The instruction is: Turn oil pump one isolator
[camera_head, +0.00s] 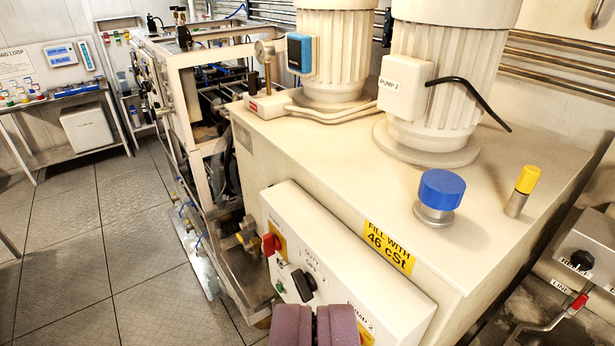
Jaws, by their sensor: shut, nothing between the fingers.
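A cream control box (330,237) is fixed to the front of the cream oil tank (310,150). At the box's left end, a red isolator handle (270,244) sits on a yellow plate. I cannot read a pump one label beside it. A black rotary knob (303,285) is to its right and lower. A "PUMP 2" label (361,319) shows further right, with a bit of yellow plate below it, partly hidden by my gripper. My gripper (314,325) shows two mauve pads pressed together at the bottom edge. It is shut and empty, below the black knob in the picture and apart from the red handle.
Two ribbed motors (450,85) stand on the tank, with a blue cap (441,190) and a yellow-topped post (522,190) nearby. A pipe frame (200,110) stands left of the tank. Open tiled floor (90,240) lies at left. A lever valve (570,305) is at lower right.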

